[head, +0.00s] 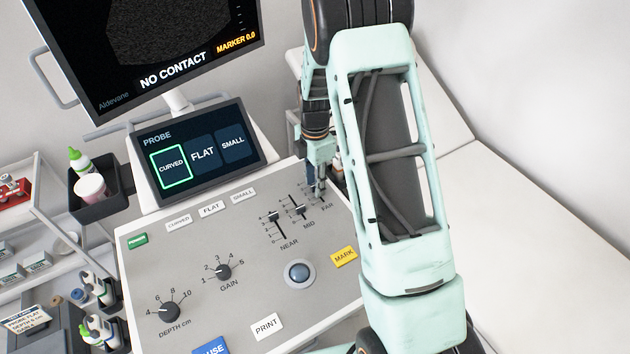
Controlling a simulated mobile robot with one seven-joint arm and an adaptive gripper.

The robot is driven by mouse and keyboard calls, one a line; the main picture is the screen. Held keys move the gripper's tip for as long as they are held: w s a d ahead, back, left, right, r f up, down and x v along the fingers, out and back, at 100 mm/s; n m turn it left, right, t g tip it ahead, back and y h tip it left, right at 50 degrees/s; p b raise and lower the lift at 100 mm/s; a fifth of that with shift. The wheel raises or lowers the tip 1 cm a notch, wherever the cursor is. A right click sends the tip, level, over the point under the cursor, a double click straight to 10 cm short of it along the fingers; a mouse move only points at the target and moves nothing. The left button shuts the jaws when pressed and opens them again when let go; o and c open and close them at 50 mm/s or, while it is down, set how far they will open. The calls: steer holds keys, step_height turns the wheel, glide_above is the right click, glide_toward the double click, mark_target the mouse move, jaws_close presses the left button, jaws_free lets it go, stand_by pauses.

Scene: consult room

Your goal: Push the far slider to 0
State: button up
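The control panel (190,262) has a row of three sliders. The near slider's dark knob (273,216) and the mid slider's knob (298,210) are visible on their tracks. The FAR label (327,206) marks the far slider at the right end of the row. Its knob and most of its track are hidden or too small to make out behind my gripper. My gripper (318,192) points down at the far slider's place. I cannot tell whether it touches the knob, or whether its fingers are apart.
A probe screen (202,152) with CURVED outlined in green stands behind the panel. Above it a monitor (150,50) reads NO CONTACT. A trackball (299,273) and a yellow MARK button (344,256) lie in front of the sliders. A pale couch (540,230) is at the right.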

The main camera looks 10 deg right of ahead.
jaws_close()
stand_by(0.3)
